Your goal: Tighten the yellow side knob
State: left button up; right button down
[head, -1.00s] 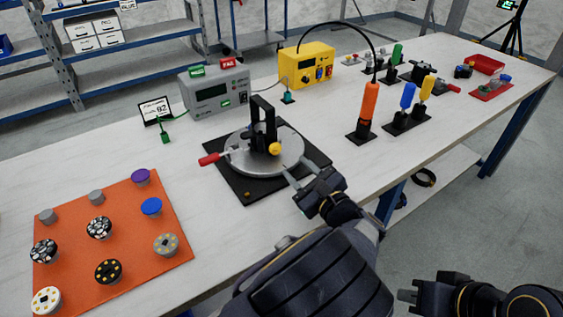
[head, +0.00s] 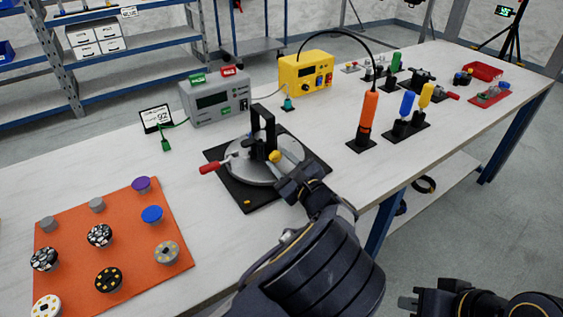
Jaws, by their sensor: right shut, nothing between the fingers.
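The yellow side knob (head: 274,156) is on the right side of a black upright fixture (head: 263,128) on a round grey plate (head: 237,168). My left gripper (head: 284,163) is just right of the knob, with its fingertips close to it or at it. I cannot tell whether they touch the knob or how far apart they are, as the hand partly hides them. My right gripper (head: 403,302) is low at the right, off the table, shut and empty.
A red-handled lever (head: 210,167) sticks out left of the plate. A black base (head: 241,194) lies under it. A grey meter (head: 215,97) and a yellow box (head: 306,71) stand behind. An orange screwdriver (head: 369,112) stands to the right. An orange mat (head: 130,230) lies left.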

pick_arm(q)
jog(key=c, duration=0.6)
jog(key=shift+o, duration=0.2)
jog(key=shift+f+b, duration=0.15)
jog(key=shift+b, duration=0.3)
jog(key=m+b, duration=0.1)
jog(key=b, duration=1)
jog(key=shift+f+m, duration=0.25)
jog(key=shift+m, duration=0.15)
jog(key=shift+r+m+b, duration=0.25)
jog(key=shift+m+b, duration=0.35)
jog(key=shift+b, duration=0.4)
jog(key=shift+m, duration=0.6)
jog(key=shift+r+m+b, duration=0.1)
jog(key=shift+m+b, duration=0.25)
jog(key=shift+m, duration=1.05)
jog(key=o, duration=0.7)
